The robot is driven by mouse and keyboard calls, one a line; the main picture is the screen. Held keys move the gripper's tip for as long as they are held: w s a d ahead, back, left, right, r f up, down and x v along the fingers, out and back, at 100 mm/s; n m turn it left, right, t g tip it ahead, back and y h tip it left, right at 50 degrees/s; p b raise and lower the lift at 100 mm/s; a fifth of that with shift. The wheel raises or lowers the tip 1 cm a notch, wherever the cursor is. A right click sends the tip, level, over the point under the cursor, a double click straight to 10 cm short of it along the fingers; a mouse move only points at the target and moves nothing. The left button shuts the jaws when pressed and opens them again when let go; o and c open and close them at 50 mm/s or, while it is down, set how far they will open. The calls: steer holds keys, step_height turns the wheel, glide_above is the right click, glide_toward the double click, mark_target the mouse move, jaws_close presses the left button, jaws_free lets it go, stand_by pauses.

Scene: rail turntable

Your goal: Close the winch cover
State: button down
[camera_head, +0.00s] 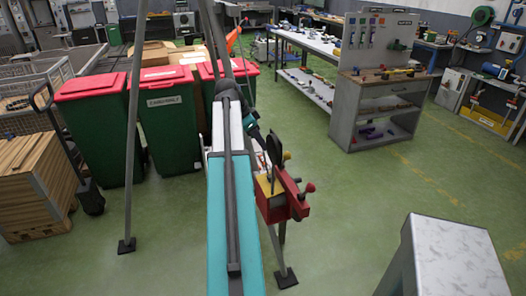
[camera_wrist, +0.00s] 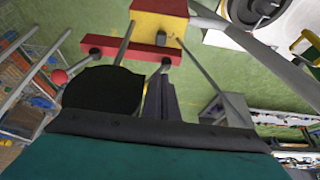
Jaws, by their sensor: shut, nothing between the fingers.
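The winch (camera_head: 283,197) is a red and yellow block with red-knobbed handles, mounted on a metal leg right of my arm. It also shows in the wrist view as a yellow and red body (camera_wrist: 158,22). A dark plate that looks like the winch cover (camera_head: 275,148) stands raised above the block. A rounded black plate, probably the same cover (camera_wrist: 103,90), shows in the wrist view, left of my fingers. My gripper (camera_head: 261,138) is shut and empty, close beside the plate; its dark fingers also show in the wrist view (camera_wrist: 160,100). I cannot tell whether they touch.
Metal legs (camera_head: 131,150) stand around my arm. Red-lidded green bins (camera_head: 170,125) are at the left, with a wooden crate (camera_head: 35,180) beside them. A workbench (camera_head: 375,100) is farther right, and a pale-topped block (camera_head: 450,255) is at the lower right. Green floor between is clear.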

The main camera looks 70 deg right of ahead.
steer(key=shift+w+a+r, duration=0.1)
steer(key=shift+r, duration=0.5)
steer(key=w+a+f+n+y, duration=0.1)
steer(key=w+a+f+n, duration=0.3)
steer(key=w+a+f, duration=0.5)
steer(key=w+a+f+n+t, duration=0.1)
steer(key=w+a+f+n, duration=0.3)
steer(key=a+f, duration=0.45)
steer(key=w+a+f+n+y, duration=0.1)
steer(key=w+a+f+n, duration=0.45)
steer(key=f, duration=0.65)
steer(key=s+a+f+n, duration=0.1)
steer(key=a+f+n, duration=0.2)
steer(key=a+f, duration=0.5)
steer(key=a+f+n+y, duration=0.1)
steer(key=a+f+n, duration=0.3)
steer(key=a, duration=0.7)
steer(key=s+a+f+n, duration=0.1)
steer(key=a+f, duration=0.6)
steer(key=a, duration=0.3)
steer(key=s+a+f+n+g, duration=0.2)
steer(key=s+a+f+n, duration=0.4)
steer(key=s+a, duration=0.7)
step_height(320, 180, down, 2)
steer(key=shift+s+a+f+n+y, duration=0.15)
steer(key=shift+s+a+n+y, duration=0.2)
steer(key=shift+a, duration=0.2)
